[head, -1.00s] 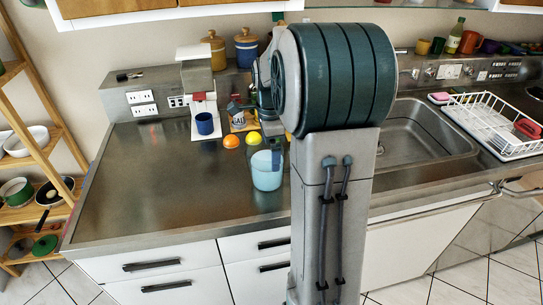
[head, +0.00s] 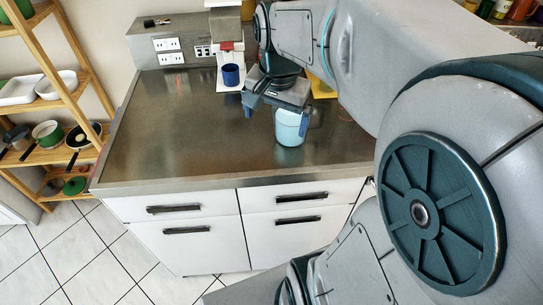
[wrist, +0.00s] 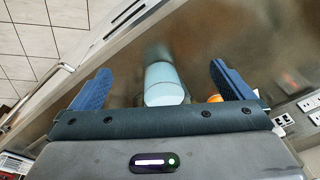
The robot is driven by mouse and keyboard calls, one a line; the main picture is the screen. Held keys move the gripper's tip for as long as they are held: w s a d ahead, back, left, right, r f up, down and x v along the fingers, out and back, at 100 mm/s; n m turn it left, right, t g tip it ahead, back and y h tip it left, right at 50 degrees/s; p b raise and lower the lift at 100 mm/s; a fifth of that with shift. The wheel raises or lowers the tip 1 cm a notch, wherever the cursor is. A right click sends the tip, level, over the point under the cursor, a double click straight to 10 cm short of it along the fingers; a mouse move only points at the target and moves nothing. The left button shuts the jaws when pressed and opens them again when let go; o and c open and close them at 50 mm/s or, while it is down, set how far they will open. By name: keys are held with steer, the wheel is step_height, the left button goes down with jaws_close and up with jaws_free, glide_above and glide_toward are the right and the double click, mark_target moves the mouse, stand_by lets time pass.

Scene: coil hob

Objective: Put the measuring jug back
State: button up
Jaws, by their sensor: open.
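The light blue cylindrical vessel, which I take as the measuring jug (head: 289,128), stands on the steel counter in the head view. Its upper part is partly covered by my gripper. My gripper (head: 276,116) is above it with its fingers spread. In the wrist view the jug (wrist: 163,86) lies between the two blue fingers, with clear gaps on both sides. It is not gripped.
A blue mug (head: 231,75) stands at the white coffee machine (head: 226,48) behind. An orange (wrist: 215,98) shows by one finger in the wrist view. A wooden shelf (head: 62,155) with pans stands at the left. The left part of the counter (head: 170,130) is clear.

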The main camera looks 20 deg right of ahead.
steer(key=s+a+f+n+t, duration=0.1)
steer(key=s+a+f+n, duration=0.3)
steer(key=s+n, duration=0.4)
steer(key=shift+s+f+n, duration=0.3)
steer(key=shift+n, duration=0.2)
steer(key=shift+a, duration=0.1)
stand_by(0.3)
